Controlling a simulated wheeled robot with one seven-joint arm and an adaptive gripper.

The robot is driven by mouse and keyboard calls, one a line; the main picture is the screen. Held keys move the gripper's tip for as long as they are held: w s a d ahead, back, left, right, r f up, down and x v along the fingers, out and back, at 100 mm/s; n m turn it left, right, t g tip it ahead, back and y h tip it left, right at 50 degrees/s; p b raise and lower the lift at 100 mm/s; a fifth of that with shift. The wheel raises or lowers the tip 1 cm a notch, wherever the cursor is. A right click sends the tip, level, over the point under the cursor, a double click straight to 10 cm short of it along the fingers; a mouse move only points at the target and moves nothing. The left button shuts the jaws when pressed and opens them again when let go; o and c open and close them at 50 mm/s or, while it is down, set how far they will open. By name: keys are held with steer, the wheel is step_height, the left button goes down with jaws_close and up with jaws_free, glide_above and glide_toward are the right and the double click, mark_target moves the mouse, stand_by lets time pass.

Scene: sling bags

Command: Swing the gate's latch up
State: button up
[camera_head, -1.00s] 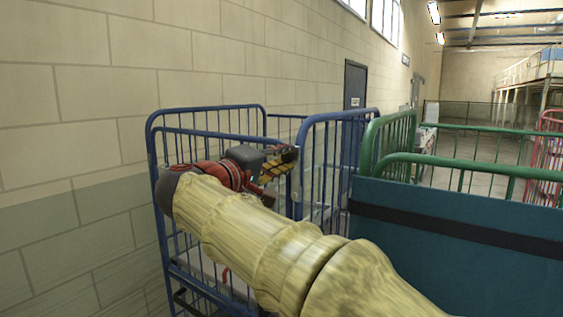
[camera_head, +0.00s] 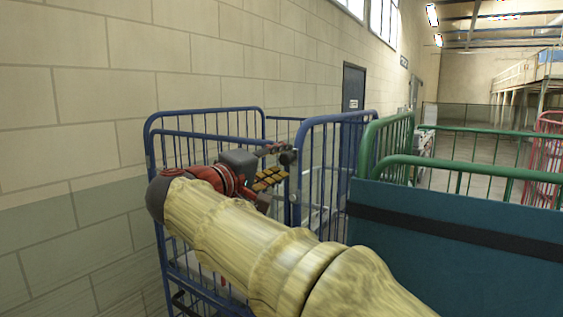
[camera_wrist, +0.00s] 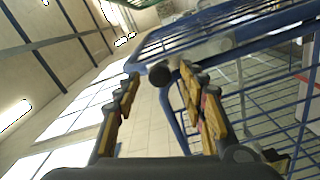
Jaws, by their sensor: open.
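The blue cage trolley (camera_head: 206,108) stands against the wall, and its blue gate frame (camera_head: 300,180) is upright. A dark round knob (camera_head: 288,157), which looks like the end of the latch, sits at the gate's near post. In the wrist view this knob (camera_wrist: 159,75) appears between my two fingertips, with a pale grey cylinder (camera_wrist: 208,47) behind it on the blue frame. My gripper (camera_head: 280,163) is open and empty, its fingers pointing at the knob. I cannot tell whether a finger touches it. My forearm hides the lower gate.
A green cage trolley (camera_head: 470,165) with a dark teal panel (camera_head: 450,225) stands close on the right. A block wall (camera_head: 70,150) runs along the left. A red cage (camera_head: 548,160) stands farther right. Open floor lies beyond the cages.

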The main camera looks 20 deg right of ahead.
steer(key=v, duration=1.1)
steer(key=shift+d, duration=0.1)
steer(key=s+a+f+n+g+y, duration=0.15)
steer(key=f+y, duration=0.25)
steer(key=f, duration=0.7)
steer(key=a+f+n+g+y, duration=0.1)
steer(key=a+f+n+y, duration=0.15)
steer(key=f, duration=0.85)
steer(key=s+d+f+m+g+y, duration=0.3)
steer(key=s+f+y, duration=0.4)
steer(key=s+f, duration=0.8)
steer(key=s+d+f+m+y, duration=0.1)
steer(key=s+d+m, duration=0.3)
steer(key=s, duration=0.4)
steer(key=shift+d+f, duration=0.35)
steer(key=shift+d, duration=0.4)
